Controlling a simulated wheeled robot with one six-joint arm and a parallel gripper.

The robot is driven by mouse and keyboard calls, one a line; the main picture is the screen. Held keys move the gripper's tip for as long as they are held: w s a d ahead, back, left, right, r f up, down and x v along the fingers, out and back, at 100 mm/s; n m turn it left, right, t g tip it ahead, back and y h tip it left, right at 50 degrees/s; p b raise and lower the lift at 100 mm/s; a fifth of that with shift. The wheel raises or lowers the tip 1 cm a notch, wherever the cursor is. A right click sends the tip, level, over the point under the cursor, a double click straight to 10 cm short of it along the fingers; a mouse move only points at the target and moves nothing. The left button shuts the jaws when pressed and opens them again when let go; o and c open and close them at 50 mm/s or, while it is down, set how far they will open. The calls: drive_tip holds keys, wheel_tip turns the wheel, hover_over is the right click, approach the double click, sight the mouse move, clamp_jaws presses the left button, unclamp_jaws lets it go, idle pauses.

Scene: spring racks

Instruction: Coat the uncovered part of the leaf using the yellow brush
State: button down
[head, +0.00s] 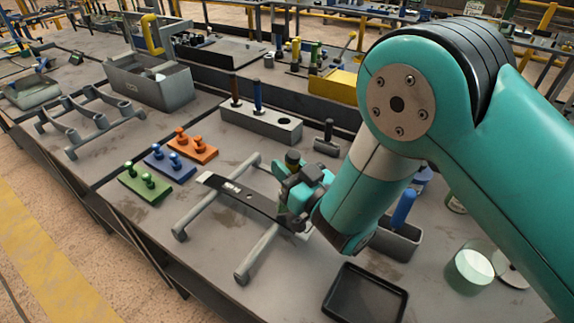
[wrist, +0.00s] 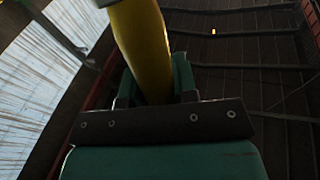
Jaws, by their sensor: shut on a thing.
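The leaf (head: 222,186) is a long dark flat bar lying across a grey two-bar stand (head: 258,254). It has a small light patch and a hole along its top. Its right end runs behind my gripper, so I cannot tell how that part is coated. My gripper (head: 298,190) is over the right part of the leaf. It is shut on the yellow brush (wrist: 140,40), whose thick yellow handle stands between the fingers in the wrist view. The brush's bristles are hidden, and I cannot tell whether they touch the leaf.
Green (head: 145,183), blue (head: 170,164) and orange (head: 193,148) pegged plates lie left of the stand. A grey holder (head: 285,128) with brown and blue handles stands behind. A black tray (head: 365,294) is in front, and a grey box (head: 398,243) with a blue handle is at right.

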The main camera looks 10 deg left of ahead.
drive_tip(key=shift+a+f+b, duration=0.15)
drive_tip(key=shift+f+b, duration=0.5)
drive_tip(key=shift+f, duration=0.2)
